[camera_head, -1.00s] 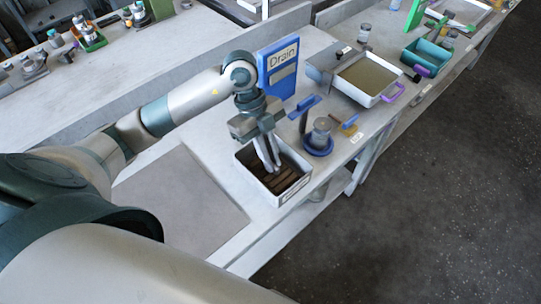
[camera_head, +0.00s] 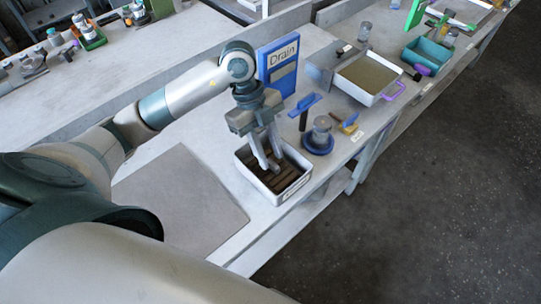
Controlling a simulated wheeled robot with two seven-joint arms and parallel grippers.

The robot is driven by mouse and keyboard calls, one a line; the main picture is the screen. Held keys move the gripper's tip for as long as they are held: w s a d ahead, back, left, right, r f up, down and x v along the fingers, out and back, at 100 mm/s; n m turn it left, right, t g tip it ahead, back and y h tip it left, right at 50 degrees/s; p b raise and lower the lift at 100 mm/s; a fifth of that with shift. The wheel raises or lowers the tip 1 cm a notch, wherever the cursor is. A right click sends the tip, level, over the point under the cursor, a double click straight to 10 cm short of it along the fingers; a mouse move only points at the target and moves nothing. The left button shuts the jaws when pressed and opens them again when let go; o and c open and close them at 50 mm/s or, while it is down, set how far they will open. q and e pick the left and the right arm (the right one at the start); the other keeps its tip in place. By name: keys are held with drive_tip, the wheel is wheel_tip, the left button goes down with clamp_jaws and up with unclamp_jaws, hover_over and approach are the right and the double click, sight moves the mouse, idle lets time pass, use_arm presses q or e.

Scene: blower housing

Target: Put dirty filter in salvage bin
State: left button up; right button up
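A white open bin (camera_head: 262,188) with a small label on its front right side stands at the bench's front edge. Dark brown, ridged material (camera_head: 290,178) lies inside it; I cannot tell whether this is the dirty filter or several pieces. My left gripper (camera_head: 271,164) points down over the bin, its fingers spread apart with nothing seen between them. The fingertips are at or just inside the bin's opening. My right gripper is not in view.
A blue "Drain" sign (camera_head: 278,68) stands behind the bin. A flat grey mat (camera_head: 180,200) lies left.

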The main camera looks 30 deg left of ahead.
use_arm(q)
drive_tip(key=b+v, duration=0.2)
drive_tip(key=v, duration=0.8)
drive_tip(key=shift+r+b, duration=0.3)
idle(0.4)
